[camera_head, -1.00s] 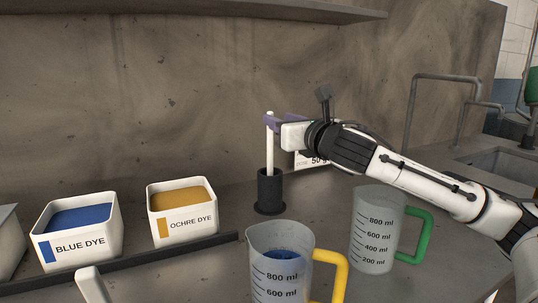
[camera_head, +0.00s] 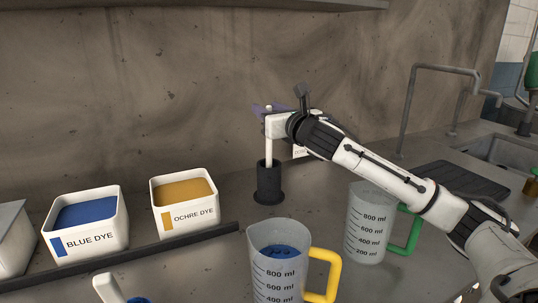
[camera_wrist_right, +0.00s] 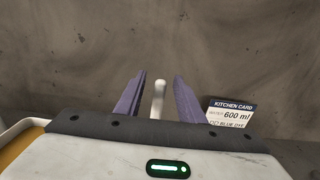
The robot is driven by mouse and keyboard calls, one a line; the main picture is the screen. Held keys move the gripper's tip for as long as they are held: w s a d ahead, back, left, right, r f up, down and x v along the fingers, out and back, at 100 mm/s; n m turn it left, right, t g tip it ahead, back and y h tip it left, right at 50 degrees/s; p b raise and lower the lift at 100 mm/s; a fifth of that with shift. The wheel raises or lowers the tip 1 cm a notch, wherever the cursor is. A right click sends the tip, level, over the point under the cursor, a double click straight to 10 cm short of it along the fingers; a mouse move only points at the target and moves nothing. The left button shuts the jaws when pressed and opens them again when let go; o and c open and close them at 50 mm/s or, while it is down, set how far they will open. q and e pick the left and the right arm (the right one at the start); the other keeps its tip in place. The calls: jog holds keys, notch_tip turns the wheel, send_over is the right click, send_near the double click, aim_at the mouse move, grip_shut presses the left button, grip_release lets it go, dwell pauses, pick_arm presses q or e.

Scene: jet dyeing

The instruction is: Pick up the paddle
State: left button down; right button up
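The paddle (camera_head: 268,148) is a thin white rod standing upright in a black cylindrical holder (camera_head: 269,186) on the counter; its lower end is hidden inside. My right gripper (camera_head: 262,109) is at the paddle's top end. In the right wrist view its two purple fingers (camera_wrist_right: 157,97) stand on either side of the paddle (camera_wrist_right: 158,100), with a visible gap on both sides, so it is open. My left gripper is not in view.
A jug with a yellow handle (camera_head: 279,272) holds blue contents at the front; a green-handled jug (camera_head: 367,228) stands to its right. Blue dye (camera_head: 90,243) and ochre dye (camera_head: 188,225) tubs sit left. A kitchen card (camera_wrist_right: 232,112) stands behind. A sink is at the far right.

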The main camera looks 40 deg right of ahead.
grip_shut()
jog(key=shift+r, duration=0.15)
